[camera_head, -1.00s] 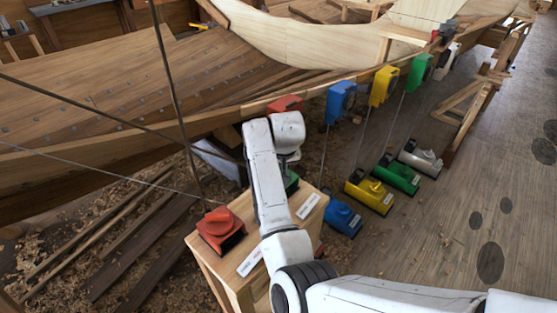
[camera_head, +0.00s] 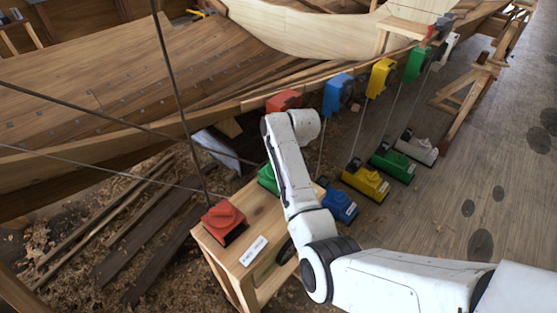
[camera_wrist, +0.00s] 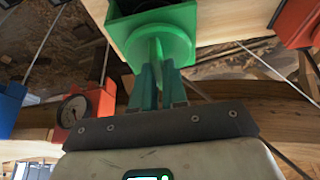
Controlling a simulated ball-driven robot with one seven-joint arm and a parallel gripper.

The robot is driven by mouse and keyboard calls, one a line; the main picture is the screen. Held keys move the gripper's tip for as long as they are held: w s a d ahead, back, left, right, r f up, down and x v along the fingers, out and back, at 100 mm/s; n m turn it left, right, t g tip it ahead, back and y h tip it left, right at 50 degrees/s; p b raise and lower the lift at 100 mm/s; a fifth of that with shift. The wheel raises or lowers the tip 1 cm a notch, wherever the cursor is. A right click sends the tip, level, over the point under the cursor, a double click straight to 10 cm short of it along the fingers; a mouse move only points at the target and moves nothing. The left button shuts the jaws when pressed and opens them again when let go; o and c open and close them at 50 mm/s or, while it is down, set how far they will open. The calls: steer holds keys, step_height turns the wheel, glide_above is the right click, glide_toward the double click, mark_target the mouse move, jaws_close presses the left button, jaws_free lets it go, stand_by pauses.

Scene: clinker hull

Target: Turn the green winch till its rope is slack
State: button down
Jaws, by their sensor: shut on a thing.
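The green winch (camera_head: 268,179) stands on the small wooden bench (camera_head: 236,262), partly hidden behind my arm in the head view. In the wrist view the green winch (camera_wrist: 168,22) shows its round drum and an upright fin-like handle. My gripper (camera_wrist: 158,84) is shut on that handle, one finger on each side. The head view does not show the fingers, as my arm covers them. Thin ropes run from the left toward the bench; I cannot tell which belongs to the green winch or how taut it is.
A red winch (camera_head: 224,221) stands on the same bench, left of the green one. Blue (camera_head: 340,205), yellow (camera_head: 366,183), another green (camera_head: 393,165) and white units stand on the floor to the right, with ropes up to hanging boxes. A dial gauge (camera_wrist: 73,110) shows at wrist-view left.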

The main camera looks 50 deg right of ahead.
stand_by(0.3)
steer(key=c, duration=1.2)
jaws_free()
steer(key=shift+o, duration=0.2)
steer(key=v, duration=1)
steer(key=shift+s+r+b, duration=0.25)
steer(key=shift+r+b, duration=0.1)
steer(key=shift+b, duration=0.05)
